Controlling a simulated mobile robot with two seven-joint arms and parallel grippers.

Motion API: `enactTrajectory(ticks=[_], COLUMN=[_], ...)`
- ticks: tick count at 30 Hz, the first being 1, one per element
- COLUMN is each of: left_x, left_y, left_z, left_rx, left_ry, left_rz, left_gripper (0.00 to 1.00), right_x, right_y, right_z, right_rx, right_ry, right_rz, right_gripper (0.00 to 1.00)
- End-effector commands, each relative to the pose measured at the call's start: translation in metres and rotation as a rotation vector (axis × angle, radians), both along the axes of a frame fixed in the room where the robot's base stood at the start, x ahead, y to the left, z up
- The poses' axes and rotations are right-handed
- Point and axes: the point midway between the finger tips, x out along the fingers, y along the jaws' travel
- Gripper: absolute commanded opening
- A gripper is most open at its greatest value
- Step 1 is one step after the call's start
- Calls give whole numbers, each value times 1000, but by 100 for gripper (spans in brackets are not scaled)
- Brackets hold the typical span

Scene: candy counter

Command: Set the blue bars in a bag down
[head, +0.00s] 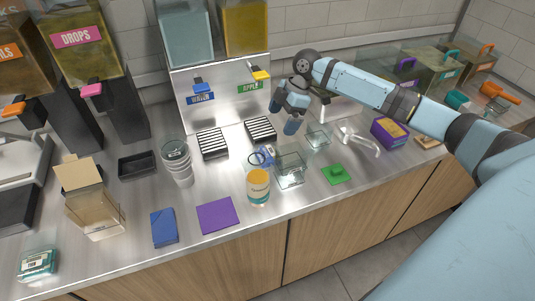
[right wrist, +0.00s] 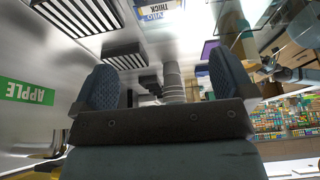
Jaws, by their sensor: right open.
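A flat blue packet (head: 164,227) lies at the front of the counter, left of a purple sheet (head: 218,215). My right gripper (head: 284,114) is above the back of the counter, by the dispenser taps, fingers apart and empty. In the right wrist view the two padded fingers (right wrist: 163,88) stand wide apart with nothing held between them. My left gripper is not in view.
Two slotted drip trays (head: 212,144) lie under the taps. Clear square tubs (head: 289,171), a yellow-labelled jar (head: 258,187) and stacked cups (head: 177,162) crowd the middle. An open carton (head: 95,211) and teal box (head: 37,264) stand left. The front middle is partly clear.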

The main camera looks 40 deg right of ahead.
Motion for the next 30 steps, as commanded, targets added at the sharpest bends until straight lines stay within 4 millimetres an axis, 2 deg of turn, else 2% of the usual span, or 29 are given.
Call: enactTrajectory(ticks=[5,13,23,30], left_x=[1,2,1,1], left_y=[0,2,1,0], left_z=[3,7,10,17], left_rx=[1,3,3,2], left_ry=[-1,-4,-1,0], left_rz=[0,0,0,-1], left_gripper=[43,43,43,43], right_x=[1,6,8,11], right_y=[8,27,37,55], right_z=[-17,-64,-85,-116], right_rx=[6,4,3,4], right_ry=[2,3,2,3], right_rz=[-2,-3,-1,-3], right_gripper=[100,100,100,100])
